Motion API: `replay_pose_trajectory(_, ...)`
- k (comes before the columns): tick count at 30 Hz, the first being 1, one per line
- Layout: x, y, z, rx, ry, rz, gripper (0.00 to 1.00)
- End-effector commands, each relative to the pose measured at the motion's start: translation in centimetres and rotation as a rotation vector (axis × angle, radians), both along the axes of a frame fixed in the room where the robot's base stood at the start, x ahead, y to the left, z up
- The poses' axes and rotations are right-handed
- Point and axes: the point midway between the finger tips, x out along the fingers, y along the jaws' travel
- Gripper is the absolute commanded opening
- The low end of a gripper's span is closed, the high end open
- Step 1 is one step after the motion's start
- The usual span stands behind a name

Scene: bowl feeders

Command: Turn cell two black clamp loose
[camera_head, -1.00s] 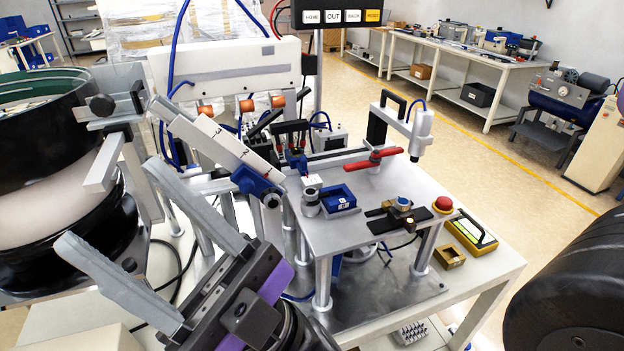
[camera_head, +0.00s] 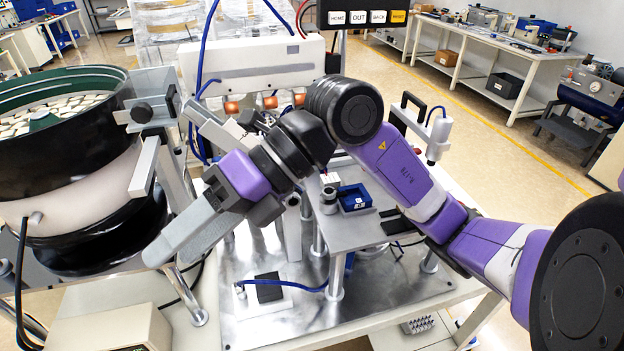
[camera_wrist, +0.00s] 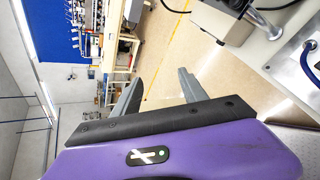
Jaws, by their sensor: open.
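My gripper (camera_head: 170,252) is open and empty in the head view, left of the small metal table and just right of the feeder bowl's lower part. In the wrist view its two fingers (camera_wrist: 160,77) stand apart with floor and distant benches beyond them. My arm covers much of the feed rails. Dark clamp-like parts (camera_head: 250,118) show only partly behind it, above the rails. I cannot tell which of these is the cell two black clamp. My gripper touches none of them.
The feeder bowl (camera_head: 62,125) holds many pale parts at the left.

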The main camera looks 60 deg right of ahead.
Motion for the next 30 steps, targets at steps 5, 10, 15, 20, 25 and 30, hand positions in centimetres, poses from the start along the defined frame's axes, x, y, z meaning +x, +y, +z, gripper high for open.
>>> replay_pose_trajectory(5, -0.7, -10.6, -3.7, -0.344, 0.161, -0.231, 0.50)
replay_pose_trajectory(10, -3.8, -20.5, -5.4, -0.607, 0.312, -0.446, 0.50)
replay_pose_trajectory(15, -7.0, -26.8, -5.5, -0.768, 0.413, -0.592, 0.50)
replay_pose_trajectory(20, -8.3, -29.0, -5.6, -0.824, 0.450, -0.645, 0.50)
replay_pose_trajectory(25, -7.9, -29.5, -7.3, -0.825, 0.457, -0.649, 0.50)
replay_pose_trajectory(30, -7.0, -30.1, -9.7, -0.824, 0.455, -0.649, 0.50)
